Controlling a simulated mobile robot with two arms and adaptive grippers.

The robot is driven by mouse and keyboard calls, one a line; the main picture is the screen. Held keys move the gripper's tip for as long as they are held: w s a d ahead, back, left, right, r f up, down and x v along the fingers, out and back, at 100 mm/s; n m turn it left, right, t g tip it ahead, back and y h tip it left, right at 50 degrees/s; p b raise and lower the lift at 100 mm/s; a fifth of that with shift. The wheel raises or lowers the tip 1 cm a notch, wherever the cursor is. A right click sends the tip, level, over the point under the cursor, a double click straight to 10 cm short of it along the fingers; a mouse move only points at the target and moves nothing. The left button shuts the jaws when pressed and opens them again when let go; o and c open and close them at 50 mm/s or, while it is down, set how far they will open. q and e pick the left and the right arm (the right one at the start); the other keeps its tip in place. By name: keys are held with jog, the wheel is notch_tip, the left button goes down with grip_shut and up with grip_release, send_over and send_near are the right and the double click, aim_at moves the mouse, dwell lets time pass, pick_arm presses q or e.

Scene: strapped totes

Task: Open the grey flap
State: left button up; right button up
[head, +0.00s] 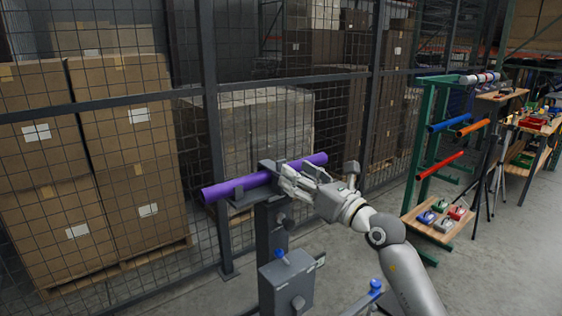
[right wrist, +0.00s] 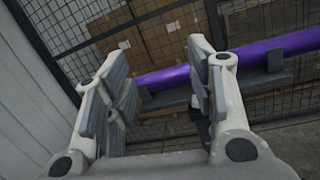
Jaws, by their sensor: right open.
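A purple tube (head: 235,187) lies across a grey holder (head: 238,200) on top of a dark grey post (head: 270,225). A dark grey piece (head: 268,167) sits over the middle of the tube and may be the grey flap; its hinge cannot be made out. My right gripper (head: 287,180) is just right of this piece, close to the tube. In the right wrist view, the gripper (right wrist: 165,75) has its fingers wide apart with nothing held. The tube (right wrist: 165,79) passes beyond the fingertips, along with grey holder parts (right wrist: 268,82). My left gripper is not visible.
A grey box (head: 285,285) with a blue knob is fixed low on the post. A mesh fence (head: 210,110) stands behind, with stacked cartons (head: 125,130) beyond. A green rack (head: 425,150) with coloured tubes stands at right.

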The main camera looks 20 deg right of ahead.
aim_at(282, 161)
jog(key=w, duration=0.4)
jog(key=w+h+p, duration=0.1)
jog(key=w, duration=0.3)
jog(key=w+f+h+p, duration=0.1)
jog(key=w, duration=0.3)
jog(key=shift+w+a+n+g, duration=0.1)
jog(key=shift+a+n+g, duration=0.25)
jog(key=shift+n+g, duration=0.05)
grip_shut()
